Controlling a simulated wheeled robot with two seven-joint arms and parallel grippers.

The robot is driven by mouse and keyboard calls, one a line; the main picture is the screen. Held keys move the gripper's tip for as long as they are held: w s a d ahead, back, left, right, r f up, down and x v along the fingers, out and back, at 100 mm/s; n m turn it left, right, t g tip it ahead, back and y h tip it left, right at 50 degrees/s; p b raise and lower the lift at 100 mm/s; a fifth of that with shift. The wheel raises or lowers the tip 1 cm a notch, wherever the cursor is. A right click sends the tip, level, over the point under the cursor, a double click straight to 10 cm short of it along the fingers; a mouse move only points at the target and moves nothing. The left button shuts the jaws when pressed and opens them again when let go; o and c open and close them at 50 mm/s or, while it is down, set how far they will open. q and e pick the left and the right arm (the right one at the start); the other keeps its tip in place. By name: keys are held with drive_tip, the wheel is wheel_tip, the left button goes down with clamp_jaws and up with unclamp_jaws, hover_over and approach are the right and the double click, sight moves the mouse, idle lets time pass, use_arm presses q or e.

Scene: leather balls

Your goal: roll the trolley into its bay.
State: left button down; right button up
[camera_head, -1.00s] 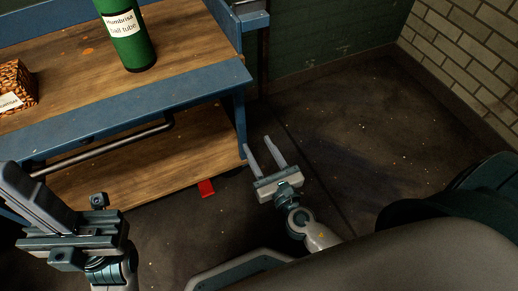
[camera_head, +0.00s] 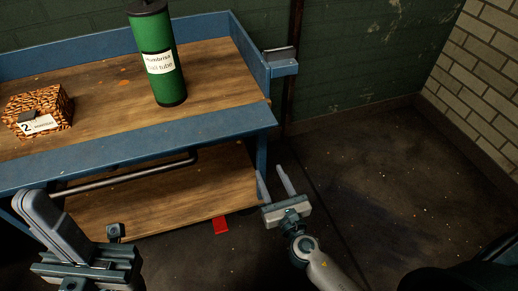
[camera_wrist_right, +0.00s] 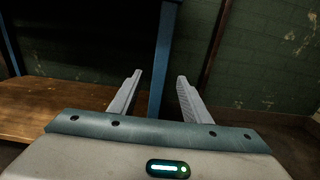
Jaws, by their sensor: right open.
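The trolley (camera_head: 130,150) appears to be the blue-framed unit with two wooden decks and a grey bar (camera_head: 125,176) along its near side. My right gripper (camera_head: 269,169) is open at its near right blue leg. In the right wrist view, this leg (camera_wrist_right: 161,75) shows between the two fingers (camera_wrist_right: 160,76); whether they touch it is unclear. My left gripper (camera_head: 45,200) is at the lower left, by the left end of the bar. Its fingers overlap in this view, so their gap is hidden. No bay is clearly identifiable.
A green labelled tube (camera_head: 158,62) stands upright on the top deck, with a patterned box (camera_head: 38,110) at the left. A red mark (camera_head: 220,225) lies on the floor below the lower deck. Open floor (camera_head: 390,180) extends right, towards a pale brick wall (camera_head: 475,75).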

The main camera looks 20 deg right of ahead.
sight(258, 149)
drive_tip(key=w, duration=1.2)
drive_tip(key=shift+a+b, duration=0.1)
drive_tip(key=shift+b, duration=0.3)
drive_tip(key=shift+s, duration=0.1)
clamp_jaws()
idle(0.7)
